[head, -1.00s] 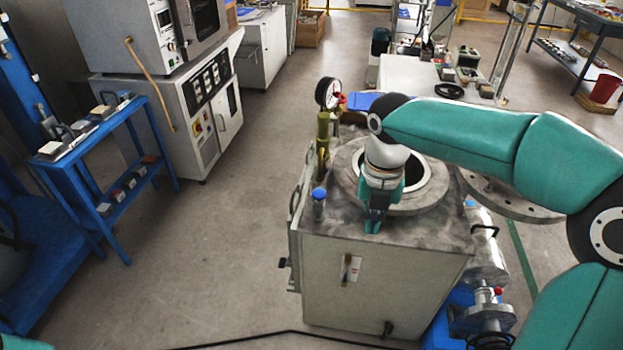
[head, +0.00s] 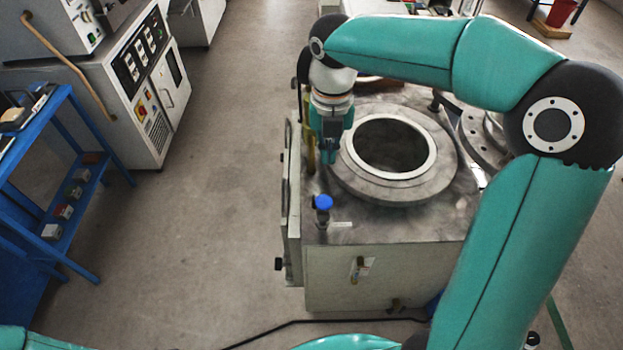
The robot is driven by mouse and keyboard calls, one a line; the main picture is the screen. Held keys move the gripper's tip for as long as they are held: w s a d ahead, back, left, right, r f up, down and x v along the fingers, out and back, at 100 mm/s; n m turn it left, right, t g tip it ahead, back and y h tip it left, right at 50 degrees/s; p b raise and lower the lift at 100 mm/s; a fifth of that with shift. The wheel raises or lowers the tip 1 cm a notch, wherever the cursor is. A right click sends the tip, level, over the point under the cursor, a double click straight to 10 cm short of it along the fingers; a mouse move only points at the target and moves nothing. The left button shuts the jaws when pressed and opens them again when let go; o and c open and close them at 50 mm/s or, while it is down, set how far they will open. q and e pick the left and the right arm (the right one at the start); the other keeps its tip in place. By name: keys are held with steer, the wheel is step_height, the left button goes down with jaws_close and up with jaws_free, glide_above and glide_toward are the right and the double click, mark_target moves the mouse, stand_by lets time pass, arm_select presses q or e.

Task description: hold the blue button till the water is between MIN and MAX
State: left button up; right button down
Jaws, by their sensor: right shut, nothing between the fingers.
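The blue button (head: 323,202) is a round blue cap on a short dark post at the near left corner of the tank top. My right gripper (head: 328,157) is shut and empty, pointing down. It is behind the button in the picture and apart from it. The grey tank (head: 330,275) has a large round opening with a metal flange. The water level and the MIN and MAX marks are too small to read. My left gripper is out of view.
A blue shelf rack (head: 62,170) and a white cabinet (head: 125,90) with a panel stand at left. A black cable (head: 285,325) lies on the floor in front of the tank. Floor between rack and tank is clear. A flanged metal part (head: 478,135) is right of the opening.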

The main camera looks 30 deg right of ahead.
mark_target(324, 202)
steer(key=shift+w+a+r, duration=0.1)
steer(key=shift+f, duration=0.2)
step_height(324, 202, down, 14)
steer(key=shift+r, duration=0.1)
stand_by(0.7)
steer(key=shift+f+b, duration=0.6)
steer(key=shift+f, duration=0.3)
steer(key=shift+s+a+f, duration=0.1)
steer(key=shift+s+f, duration=0.05)
steer(key=shift+s, duration=0.05)
stand_by(0.4)
